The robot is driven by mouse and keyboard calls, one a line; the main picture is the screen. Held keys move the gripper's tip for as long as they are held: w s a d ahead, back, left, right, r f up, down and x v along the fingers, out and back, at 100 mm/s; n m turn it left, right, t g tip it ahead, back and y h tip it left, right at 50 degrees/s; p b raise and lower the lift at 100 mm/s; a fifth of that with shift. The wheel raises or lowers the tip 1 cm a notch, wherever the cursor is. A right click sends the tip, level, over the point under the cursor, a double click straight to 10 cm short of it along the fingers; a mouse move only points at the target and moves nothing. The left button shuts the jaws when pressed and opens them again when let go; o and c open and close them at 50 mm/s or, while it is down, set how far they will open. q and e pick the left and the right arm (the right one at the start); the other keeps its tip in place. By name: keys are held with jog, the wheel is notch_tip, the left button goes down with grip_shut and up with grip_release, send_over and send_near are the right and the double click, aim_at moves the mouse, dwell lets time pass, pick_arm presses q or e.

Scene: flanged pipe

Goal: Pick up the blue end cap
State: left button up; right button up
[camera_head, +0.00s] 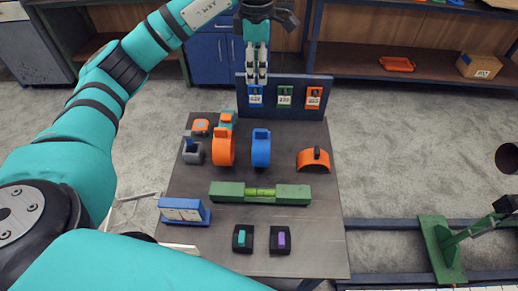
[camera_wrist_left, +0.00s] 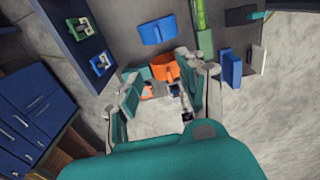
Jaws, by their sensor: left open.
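The blue end cap (camera_head: 261,148) appears to be the blue rounded piece standing on the dark table, just right of a similar orange piece (camera_head: 224,148). In the left wrist view a blue piece (camera_wrist_left: 157,28), apparently the same one, lies beyond the fingertips. My left gripper (camera_head: 256,80) is high at the back of the table, in front of the upright panel and apart from the cap. Its fingers (camera_wrist_left: 168,82) are spread and empty in the wrist view, with an orange piece and bare floor showing between them. My right gripper is not in view.
The upright blue panel (camera_head: 290,112) with coloured tags stands at the table's back edge. A green level (camera_head: 260,193), an orange half-ring (camera_head: 314,160), a blue block (camera_head: 184,212) and two small black holders (camera_head: 243,238) (camera_head: 280,239) occupy the table (camera_head: 325,240). Space above the cap looks clear.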

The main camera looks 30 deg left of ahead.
pick_arm(q)
jog(key=b, duration=0.4)
send_over(259, 130)
notch_tip(259, 130, down, 5)
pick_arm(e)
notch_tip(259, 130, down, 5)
pick_arm(q)
jog(key=f+p, duration=0.1)
jog(key=f, duration=0.4)
jog(key=f+p, duration=0.2)
jog(key=f, duration=0.4)
jog(key=shift+s+a+f, duration=0.1)
jog(key=shift+a+f, duration=0.1)
jog(key=shift+f, duration=0.05)
notch_tip(259, 130, down, 5)
jog(key=shift+d+r+p, duration=0.15)
jog(key=shift+p, duration=1)
jog(key=shift+f, duration=0.45)
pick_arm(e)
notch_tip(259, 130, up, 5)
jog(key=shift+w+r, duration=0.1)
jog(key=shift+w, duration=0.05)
pick_arm(q)
grip_shut()
